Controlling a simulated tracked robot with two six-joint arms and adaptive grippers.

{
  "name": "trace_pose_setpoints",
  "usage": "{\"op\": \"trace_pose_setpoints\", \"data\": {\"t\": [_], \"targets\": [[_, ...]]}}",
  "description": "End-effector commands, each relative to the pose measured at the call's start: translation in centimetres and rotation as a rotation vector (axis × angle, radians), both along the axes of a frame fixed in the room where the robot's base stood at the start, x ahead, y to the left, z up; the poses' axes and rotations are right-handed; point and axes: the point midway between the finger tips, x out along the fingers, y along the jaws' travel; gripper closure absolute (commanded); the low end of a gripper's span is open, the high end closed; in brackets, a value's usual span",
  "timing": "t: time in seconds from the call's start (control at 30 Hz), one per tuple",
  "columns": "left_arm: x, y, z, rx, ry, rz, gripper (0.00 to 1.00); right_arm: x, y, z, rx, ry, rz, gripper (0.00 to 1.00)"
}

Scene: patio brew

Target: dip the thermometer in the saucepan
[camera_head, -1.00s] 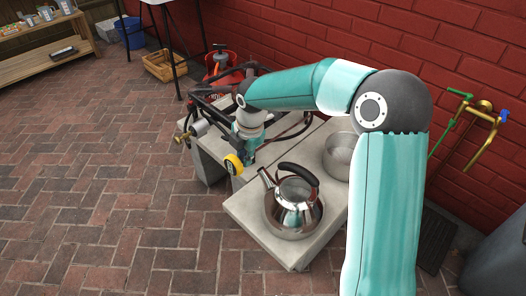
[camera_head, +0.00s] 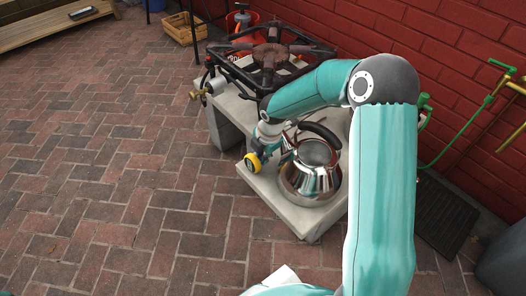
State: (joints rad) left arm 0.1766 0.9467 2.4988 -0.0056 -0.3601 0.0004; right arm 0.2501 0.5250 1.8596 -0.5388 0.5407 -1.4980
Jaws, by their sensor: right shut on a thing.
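My right gripper (camera_head: 266,152) is shut on the thermometer, whose yellow-rimmed dial (camera_head: 252,162) faces left. It holds it just left of a shiny steel kettle (camera_head: 312,182) with a black handle, on the front slab. The thermometer's probe cannot be made out. A round, grey, open-looking rim (camera_head: 317,153) shows at the top of the steel shape; I cannot tell whether it belongs to the saucepan or the kettle. No separate saucepan shows clearly; my right arm covers part of the area behind. My left gripper is not in view.
A black gas burner (camera_head: 272,56) stands on the slabs behind my right arm, with a red gas bottle (camera_head: 240,22) beyond. A wooden crate (camera_head: 184,29) stands farther back. A green hose (camera_head: 462,138) hangs at the right wall. The brick floor at left is clear.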

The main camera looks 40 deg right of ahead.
Motion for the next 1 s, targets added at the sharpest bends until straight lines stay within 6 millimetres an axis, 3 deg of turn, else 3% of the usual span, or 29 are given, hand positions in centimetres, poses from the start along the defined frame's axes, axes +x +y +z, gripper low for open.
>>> {"op": "trace_pose_setpoints", "data": {"t": [0.3,0.33,0.47,0.9,1.0], "targets": [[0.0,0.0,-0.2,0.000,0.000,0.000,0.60,0.0,0.0,-0.3,0.000,0.000,0.001,1.00],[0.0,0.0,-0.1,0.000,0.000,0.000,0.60,0.0,0.0,-0.2,0.000,0.000,0.001,0.80],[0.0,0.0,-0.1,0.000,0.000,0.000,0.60,0.0,0.1,-0.2,0.000,0.000,0.001,0.60],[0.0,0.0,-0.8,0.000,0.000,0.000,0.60,0.1,0.1,-0.6,0.000,-0.001,0.002,0.60],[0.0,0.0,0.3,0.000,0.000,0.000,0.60,-0.1,0.1,1.2,0.000,-0.003,0.002,0.60]]}}
